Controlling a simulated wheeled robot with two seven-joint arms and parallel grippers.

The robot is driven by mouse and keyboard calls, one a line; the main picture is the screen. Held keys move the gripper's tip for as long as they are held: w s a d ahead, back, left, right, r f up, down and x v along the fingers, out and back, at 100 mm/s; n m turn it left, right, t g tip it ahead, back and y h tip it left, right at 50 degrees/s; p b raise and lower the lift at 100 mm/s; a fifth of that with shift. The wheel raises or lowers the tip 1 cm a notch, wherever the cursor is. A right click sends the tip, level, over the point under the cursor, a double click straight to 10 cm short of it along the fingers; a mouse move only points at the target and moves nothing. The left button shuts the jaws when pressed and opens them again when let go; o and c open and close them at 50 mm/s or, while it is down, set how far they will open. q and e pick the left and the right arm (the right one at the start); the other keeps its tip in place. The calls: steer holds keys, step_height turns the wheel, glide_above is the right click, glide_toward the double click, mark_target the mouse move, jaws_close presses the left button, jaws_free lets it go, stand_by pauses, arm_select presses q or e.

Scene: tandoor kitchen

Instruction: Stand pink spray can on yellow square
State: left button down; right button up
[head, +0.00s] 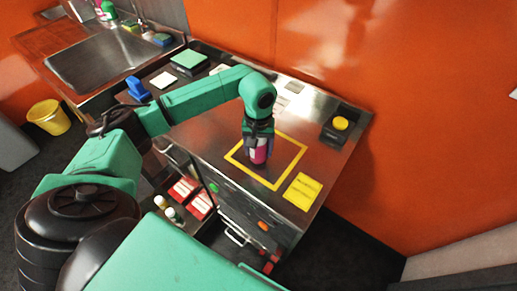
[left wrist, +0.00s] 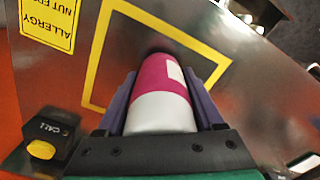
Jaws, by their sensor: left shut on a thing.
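The pink spray can (head: 258,151), pink with a white band and a pale label, is between the fingers of my left gripper (head: 258,138). In the left wrist view the can (left wrist: 162,85) lies along the view between both fingers (left wrist: 162,103), which are shut on it. The yellow square (head: 298,153) is an outline on the steel counter; it also shows in the left wrist view (left wrist: 98,60). The can is upright over the inside of the outline. I cannot tell whether its base touches the counter. My right gripper is not in view.
A yellow allergy note (head: 302,191) lies near the square. A call button (head: 340,123) stands at the counter's right end. A blue object (head: 138,89), a green-topped box (head: 188,61) and a sink (head: 110,57) are to the left. An orange wall backs the counter.

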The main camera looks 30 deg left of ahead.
arm_select(q)
steer(key=shift+s+d+f, duration=0.25)
steer(key=shift+s+f, duration=0.05)
steer(key=shift+f, duration=0.4)
steer(key=shift+w+a+f, duration=0.15)
steer(key=shift+w+f, duration=0.05)
steer(key=shift+f, duration=0.15)
jaws_free()
steer(key=shift+r, duration=0.1)
steer(key=shift+s+r, duration=0.1)
steer(key=shift+r, duration=0.1)
